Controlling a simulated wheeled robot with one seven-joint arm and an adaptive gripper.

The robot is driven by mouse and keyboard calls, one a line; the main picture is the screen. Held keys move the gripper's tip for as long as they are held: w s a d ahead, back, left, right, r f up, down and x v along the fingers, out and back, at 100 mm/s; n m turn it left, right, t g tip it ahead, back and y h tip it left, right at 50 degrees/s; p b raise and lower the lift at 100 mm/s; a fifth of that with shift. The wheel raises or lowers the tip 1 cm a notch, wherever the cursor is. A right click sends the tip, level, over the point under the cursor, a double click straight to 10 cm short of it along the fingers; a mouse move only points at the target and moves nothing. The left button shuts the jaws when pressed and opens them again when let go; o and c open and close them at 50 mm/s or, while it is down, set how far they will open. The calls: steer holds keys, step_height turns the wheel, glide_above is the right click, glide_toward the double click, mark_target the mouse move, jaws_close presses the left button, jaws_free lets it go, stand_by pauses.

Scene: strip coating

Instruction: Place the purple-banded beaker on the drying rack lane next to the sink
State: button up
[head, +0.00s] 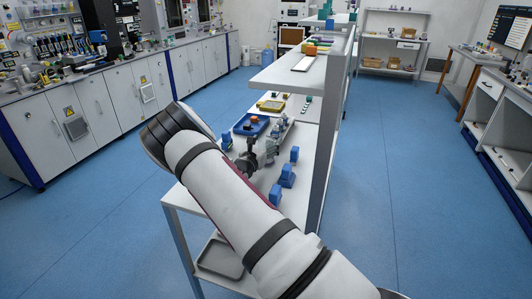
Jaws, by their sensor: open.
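My gripper (249,163) is small and dark in the head view, above the near part of a white bench (302,190). It is open, and part of it is hidden behind my arm. Several small clear or pale vessels (270,148) stand just right of and beyond it. They are too small for me to make out a purple band, so I cannot tell which one is the beaker. I cannot make out a drying rack lane or a sink next to it.
A blue tray (237,129) with an orange item lies beyond my gripper, and a yellow tray (270,105) lies farther back. Several blue blocks (294,155) stand on the right of the bench. An upper shelf (290,75) overhangs its far part. Blue floor (385,190) is open on the right.

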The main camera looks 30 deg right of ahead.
steer(key=shift+w+d, duration=0.1)
steer(key=shift+d, duration=0.1)
steer(key=c, duration=1.4)
steer(key=shift+o, duration=0.2)
steer(key=shift+r, duration=0.5)
steer(key=s+a+r+p, duration=0.2)
steer(key=s+a+r, duration=0.2)
steer(key=s+a, duration=0.75)
step_height(320, 180, up, 8)
steer(key=s+d+p, duration=0.2)
steer(key=p, duration=0.2)
steer(key=s+a+f+n+t+y, duration=0.2)
steer(key=s+a+f+t+y, duration=0.1)
steer(key=a, duration=0.6)
steer(key=s+a+f+n+t+y+b, duration=0.1)
steer(key=s+a+f+n+t+y, duration=0.2)
steer(key=a, duration=0.6)
step_height(320, 180, down, 2)
steer(key=shift+s+a+f+n, duration=0.1)
steer(key=shift+s+a+n, duration=0.2)
